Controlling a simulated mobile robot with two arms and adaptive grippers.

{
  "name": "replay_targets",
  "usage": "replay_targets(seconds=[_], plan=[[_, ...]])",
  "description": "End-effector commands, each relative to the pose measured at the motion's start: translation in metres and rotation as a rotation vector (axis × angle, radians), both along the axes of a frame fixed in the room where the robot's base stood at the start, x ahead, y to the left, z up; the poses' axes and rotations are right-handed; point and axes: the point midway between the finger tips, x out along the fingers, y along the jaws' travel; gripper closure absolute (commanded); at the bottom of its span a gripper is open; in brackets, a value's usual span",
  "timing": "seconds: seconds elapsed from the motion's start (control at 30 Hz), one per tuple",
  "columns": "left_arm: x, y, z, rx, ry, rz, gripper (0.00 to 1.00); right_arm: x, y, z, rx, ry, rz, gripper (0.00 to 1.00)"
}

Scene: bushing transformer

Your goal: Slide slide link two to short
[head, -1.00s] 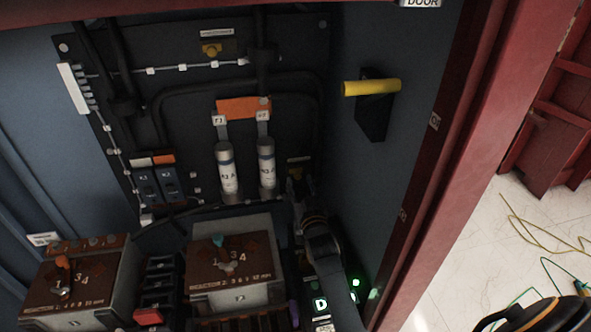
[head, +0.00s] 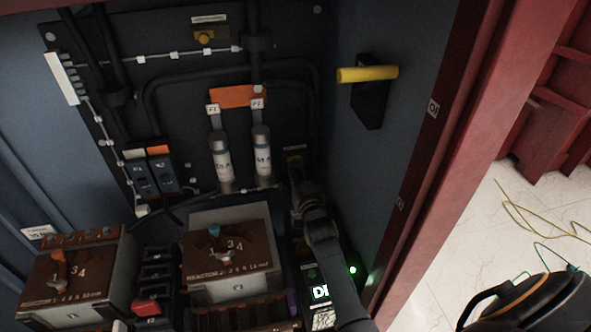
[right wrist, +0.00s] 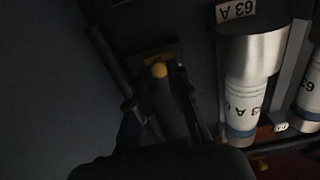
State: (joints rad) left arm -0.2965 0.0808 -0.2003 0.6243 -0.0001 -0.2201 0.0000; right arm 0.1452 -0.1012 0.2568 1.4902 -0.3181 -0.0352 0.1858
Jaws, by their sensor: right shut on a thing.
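Two white and silver fuses (head: 221,160) (head: 262,152) stand just left of the gripper in the head view; one also fills much of the right wrist view (right wrist: 248,85). My left gripper is not in view.
Two boxes with brown tops and selector knobs (head: 68,272) (head: 231,252) stand in front. Blue switches (head: 152,173) sit left of the fuses. A yellow handle (head: 367,74) sticks out from the right wall. Cabling crosses the back panel (head: 280,50).

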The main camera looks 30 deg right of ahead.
Motion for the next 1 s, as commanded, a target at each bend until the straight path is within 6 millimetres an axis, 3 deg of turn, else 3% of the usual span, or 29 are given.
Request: replay_targets(seconds=[0.13,0.4,0.43,0.53,0.83,1.0], plan=[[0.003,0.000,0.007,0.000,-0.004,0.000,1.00,-0.005,-0.023,0.001,-0.004,0.003,-0.002,1.00],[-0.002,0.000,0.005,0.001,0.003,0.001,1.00,-0.006,-0.026,0.001,-0.002,0.001,-0.004,1.00],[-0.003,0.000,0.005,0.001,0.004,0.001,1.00,-0.006,-0.026,0.001,-0.002,0.001,-0.004,0.76],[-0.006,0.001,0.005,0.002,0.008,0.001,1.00,-0.006,-0.025,0.001,-0.003,0.001,-0.004,0.58],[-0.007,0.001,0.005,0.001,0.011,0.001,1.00,-0.007,-0.024,0.000,-0.002,0.001,-0.002,0.58],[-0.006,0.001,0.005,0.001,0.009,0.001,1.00,-0.024,-0.019,-0.001,-0.001,0.003,-0.002,0.58]])
